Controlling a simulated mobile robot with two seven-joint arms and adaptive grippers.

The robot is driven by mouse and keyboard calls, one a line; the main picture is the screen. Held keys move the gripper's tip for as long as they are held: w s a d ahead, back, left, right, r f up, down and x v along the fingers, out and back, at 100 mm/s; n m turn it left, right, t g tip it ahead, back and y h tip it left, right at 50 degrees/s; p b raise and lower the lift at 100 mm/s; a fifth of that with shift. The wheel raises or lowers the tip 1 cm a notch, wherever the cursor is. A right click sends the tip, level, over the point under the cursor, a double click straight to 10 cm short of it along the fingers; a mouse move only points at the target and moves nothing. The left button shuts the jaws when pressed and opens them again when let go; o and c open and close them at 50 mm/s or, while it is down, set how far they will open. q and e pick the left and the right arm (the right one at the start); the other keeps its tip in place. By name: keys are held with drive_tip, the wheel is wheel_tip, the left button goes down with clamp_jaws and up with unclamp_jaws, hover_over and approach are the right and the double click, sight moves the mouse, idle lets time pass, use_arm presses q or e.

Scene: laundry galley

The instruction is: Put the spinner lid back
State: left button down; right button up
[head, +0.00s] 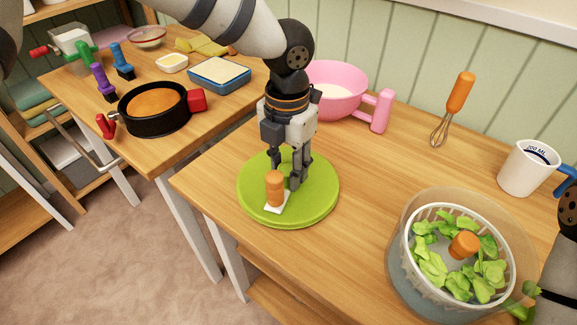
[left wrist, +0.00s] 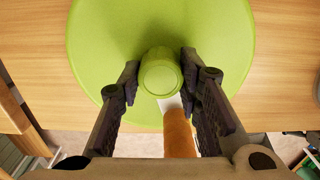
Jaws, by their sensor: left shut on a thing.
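The spinner lid (head: 255,205) is a round green disc with a green knob and an orange crank handle (head: 274,188) on a white arm. It appears to lie flat on the wooden counter near its left end. My left gripper (head: 291,178) points down and is shut on the knob, whose top shows between the fingers in the left wrist view (left wrist: 160,75). The spinner bowl (head: 400,275) stands uncovered at the lower right, clear with a white basket (head: 408,232) inside. Lettuce leaves (head: 432,265) and an orange piece (head: 464,244) are in it.
A pink bowl (head: 335,92) stands behind the lid. A whisk (head: 453,108) and a white measuring cup (head: 526,168) stand further right. Bare counter (head: 375,180) lies between lid and spinner bowl. A second table at left holds a cake pan (head: 153,107) and a blue tray (head: 220,74).

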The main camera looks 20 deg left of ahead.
sight(288, 168)
use_arm(q)
drive_tip(key=shift+f, duration=0.25)
drive_tip(key=c, duration=1.2)
unclamp_jaws()
drive_tip(key=shift+o, duration=0.2)
wheel_tip(288, 168, up, 12)
drive_tip(key=shift+r+p, duration=0.15)
drive_tip(key=shift+p, duration=0.25)
use_arm(e)
drive_tip(key=shift+w+r+t, duration=0.3)
drive_tip(key=shift+w+r, duration=0.2)
